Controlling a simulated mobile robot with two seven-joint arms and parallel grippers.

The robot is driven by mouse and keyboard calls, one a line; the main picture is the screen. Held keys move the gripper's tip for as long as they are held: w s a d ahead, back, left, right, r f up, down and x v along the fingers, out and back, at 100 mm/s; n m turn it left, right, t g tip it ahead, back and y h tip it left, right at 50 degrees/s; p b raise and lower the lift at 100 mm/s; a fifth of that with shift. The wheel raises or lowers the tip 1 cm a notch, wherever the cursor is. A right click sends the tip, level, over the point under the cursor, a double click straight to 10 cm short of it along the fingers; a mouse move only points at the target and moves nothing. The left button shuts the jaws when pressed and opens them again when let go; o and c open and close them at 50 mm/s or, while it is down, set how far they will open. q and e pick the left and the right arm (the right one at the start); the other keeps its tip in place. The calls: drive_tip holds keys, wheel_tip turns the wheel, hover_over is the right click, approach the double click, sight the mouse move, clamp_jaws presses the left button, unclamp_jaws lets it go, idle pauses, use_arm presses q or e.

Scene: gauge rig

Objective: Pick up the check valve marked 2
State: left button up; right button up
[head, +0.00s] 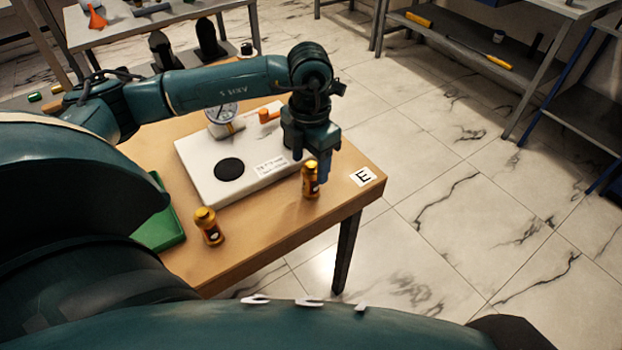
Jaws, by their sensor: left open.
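Two small brass check valves stand upright on the wooden table (265,232). The other check valve (310,181) is near the table's right end. Each has a dark band; I cannot read a number on either. My left gripper (322,168) points down right beside the right-hand valve, its blue fingers partly overlapping it in the picture. It is open; I cannot tell whether the valve is between the fingers. My right gripper is out of view.
A white rig plate (207,186) carries a round gauge (222,117), an orange handle (268,116) and a black disc (229,169). A green tray (160,232) lies left of it. A card marked E (363,177) is at the right corner. Other benches stand behind.

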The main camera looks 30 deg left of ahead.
use_arm(q)
wheel_tip(320, 180, down, 4)
drive_tip(key=shift+w+f, duration=0.1)
drive_tip(key=shift+c, duration=0.5)
drive_tip(key=c, duration=1)
